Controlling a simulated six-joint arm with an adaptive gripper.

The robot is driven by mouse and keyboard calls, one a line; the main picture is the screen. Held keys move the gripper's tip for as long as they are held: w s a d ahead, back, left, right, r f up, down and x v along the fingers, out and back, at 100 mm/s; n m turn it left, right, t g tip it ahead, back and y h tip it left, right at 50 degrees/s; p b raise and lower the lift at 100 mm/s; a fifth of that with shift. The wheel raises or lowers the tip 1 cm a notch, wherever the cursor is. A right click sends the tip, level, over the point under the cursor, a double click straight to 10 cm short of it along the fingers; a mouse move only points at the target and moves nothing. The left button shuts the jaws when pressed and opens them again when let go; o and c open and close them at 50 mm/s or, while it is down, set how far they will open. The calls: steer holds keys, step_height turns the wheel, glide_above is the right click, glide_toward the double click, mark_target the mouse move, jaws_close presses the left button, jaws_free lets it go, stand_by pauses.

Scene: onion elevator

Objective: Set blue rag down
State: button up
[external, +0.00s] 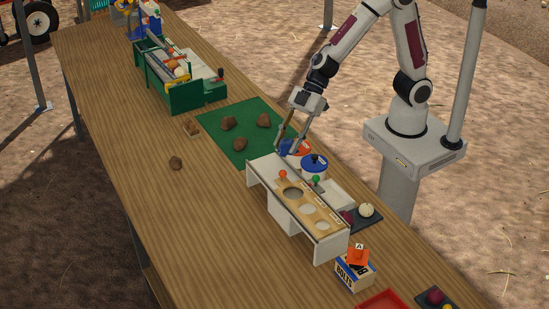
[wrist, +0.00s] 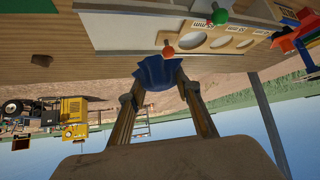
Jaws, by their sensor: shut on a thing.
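The blue rag (wrist: 156,73) is a small crumpled blue cloth between my fingertips in the wrist view. My gripper (wrist: 158,88) is shut on it, with a finger at either side. In the external view my gripper (external: 292,143) points down just behind the white sorting stand, at the near right end of the green mat. A blue patch (external: 288,149) shows at the fingertips there, probably the rag. I cannot tell whether the rag touches the surface below.
The white stand (external: 283,202) has round holes and an orange and a green knob. A blue-lidded pot (external: 314,161) and an orange-red item (external: 304,148) are close by my gripper. Several brown lumps lie on or near the green mat (external: 262,145). The left tabletop is mostly clear.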

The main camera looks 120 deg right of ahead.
steer(key=w+a+r+n+g+y, duration=0.1)
steer(key=w+a+n+g+y, duration=0.3)
steer(key=w+a, duration=0.9)
steer(key=w+a+f+n+y, duration=0.1)
steer(key=w+a+f+n, duration=0.4)
steer(key=w+a+f, duration=0.2)
steer(key=shift+a+g, duration=0.4)
steer(key=shift+a, duration=0.8)
steer(key=shift+f, duration=0.15)
steer(key=shift+f, duration=3)
steer(key=shift+f, duration=0.15)
steer(key=shift+f, duration=1.75)
steer(key=shift+f, duration=0.6)
